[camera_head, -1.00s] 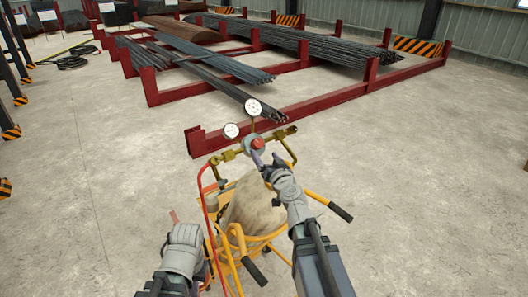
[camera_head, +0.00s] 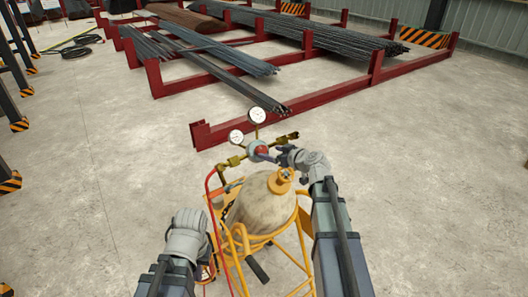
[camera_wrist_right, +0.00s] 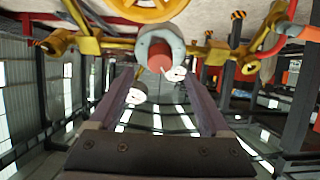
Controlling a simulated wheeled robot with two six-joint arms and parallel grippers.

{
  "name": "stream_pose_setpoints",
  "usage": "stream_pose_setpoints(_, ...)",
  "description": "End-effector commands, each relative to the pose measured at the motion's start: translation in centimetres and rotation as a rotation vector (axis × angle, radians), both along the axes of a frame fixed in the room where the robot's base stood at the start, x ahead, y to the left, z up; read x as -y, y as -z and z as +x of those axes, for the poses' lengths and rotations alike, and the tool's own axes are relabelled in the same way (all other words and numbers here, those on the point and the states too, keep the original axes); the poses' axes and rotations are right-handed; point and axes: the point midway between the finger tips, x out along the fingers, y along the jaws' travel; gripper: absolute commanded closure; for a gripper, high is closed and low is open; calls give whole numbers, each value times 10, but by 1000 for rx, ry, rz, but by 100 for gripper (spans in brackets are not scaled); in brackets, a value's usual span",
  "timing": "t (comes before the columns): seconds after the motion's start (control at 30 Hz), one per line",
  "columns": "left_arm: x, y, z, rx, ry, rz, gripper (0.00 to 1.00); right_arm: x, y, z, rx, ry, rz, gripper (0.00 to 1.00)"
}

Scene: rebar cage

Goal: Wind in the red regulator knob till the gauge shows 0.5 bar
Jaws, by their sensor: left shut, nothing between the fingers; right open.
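The red regulator knob (camera_head: 261,149) sits on the brass regulator above the tan gas cylinder (camera_head: 258,205). In the right wrist view the knob (camera_wrist_right: 161,57) faces me from a grey round body, between and just past the fingertips. My right gripper (camera_head: 270,157) is open at the knob, with a gap on each side in the wrist view (camera_wrist_right: 161,76). Two round white gauges, an upper one (camera_head: 257,115) and a lower left one (camera_head: 236,136), stand above the regulator. Their readings are too small to tell. My left gripper (camera_head: 190,232) is shut and empty, low at the left; its fingertips are unclear.
A yellow cart (camera_head: 240,238) carries the cylinder, and a red hose (camera_head: 208,195) hangs down its left side. A yellow handwheel (camera_wrist_right: 145,8) is close by the knob in the wrist view. Red rebar racks (camera_head: 290,105) stand beyond; the concrete floor right is clear.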

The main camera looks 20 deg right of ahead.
Motion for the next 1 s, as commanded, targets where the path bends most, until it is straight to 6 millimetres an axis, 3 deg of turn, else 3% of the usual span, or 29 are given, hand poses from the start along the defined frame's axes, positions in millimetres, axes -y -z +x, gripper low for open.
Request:
stream_pose_setpoints(0.3,0,21,0,1,-2,0,100,-15,21,44,1,1,0,19)
stream_pose_setpoints(0.67,0,22,0,1,-2,0,100,-19,21,49,1,1,1,20)
stream_pose_setpoints(1.0,0,22,0,1,-2,0,100,-18,22,49,1,1,1,58)
